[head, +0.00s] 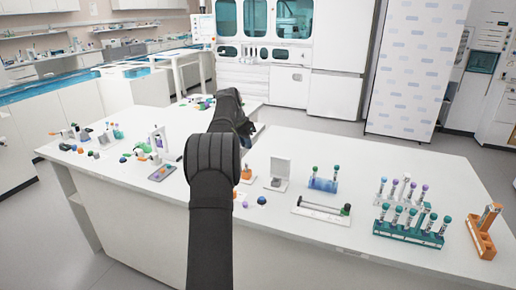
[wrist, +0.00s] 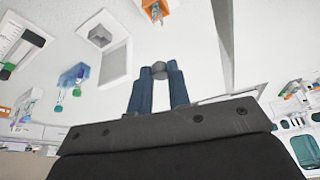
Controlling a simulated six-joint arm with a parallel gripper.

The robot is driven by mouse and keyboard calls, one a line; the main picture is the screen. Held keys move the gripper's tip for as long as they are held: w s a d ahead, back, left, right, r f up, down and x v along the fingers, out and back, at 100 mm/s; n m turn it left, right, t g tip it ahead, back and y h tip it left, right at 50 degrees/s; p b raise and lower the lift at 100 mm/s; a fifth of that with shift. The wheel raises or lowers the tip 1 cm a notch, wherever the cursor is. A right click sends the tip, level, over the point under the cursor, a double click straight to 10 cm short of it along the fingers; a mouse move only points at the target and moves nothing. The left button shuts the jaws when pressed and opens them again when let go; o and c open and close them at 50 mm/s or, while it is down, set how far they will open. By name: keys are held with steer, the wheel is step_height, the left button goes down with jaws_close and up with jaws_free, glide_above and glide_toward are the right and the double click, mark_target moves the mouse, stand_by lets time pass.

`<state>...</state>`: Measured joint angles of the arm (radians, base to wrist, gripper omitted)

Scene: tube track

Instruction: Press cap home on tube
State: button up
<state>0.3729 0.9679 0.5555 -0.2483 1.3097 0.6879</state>
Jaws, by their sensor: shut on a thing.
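In the wrist view my gripper (wrist: 160,75) has its two blue fingers shut on a small grey cap (wrist: 159,68). The cap shows between the fingertips. Beyond the fingertips, at the top edge, is an orange holder (wrist: 148,4) with a small clear tube (wrist: 158,14) at it. The cap and this tube are apart in the picture. In the head view the orange holder (head: 246,174) stands just right of my arm. My gripper (head: 245,130) is mostly hidden by my arm there, and the cap cannot be made out.
A pale square stand (head: 280,170), a blue rack (head: 323,184) with green-capped tubes and a white tray (head: 321,209) are to the right. A teal rack (head: 411,232) and another orange rack (head: 483,238) stand farther right. Loose caps lie near my arm.

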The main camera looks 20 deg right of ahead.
steer(key=shift+w+a+f, duration=0.1)
steer(key=shift+f, duration=1.3)
steer(key=shift+w+a+f, duration=0.1)
steer(key=shift+f, duration=1.3)
steer(key=shift+f, duration=0.6)
stand_by(0.6)
steer(key=o, duration=0.8)
steer(key=v, duration=1.7)
steer(key=shift+w+r, duration=0.1)
steer(key=shift+r, duration=0.15)
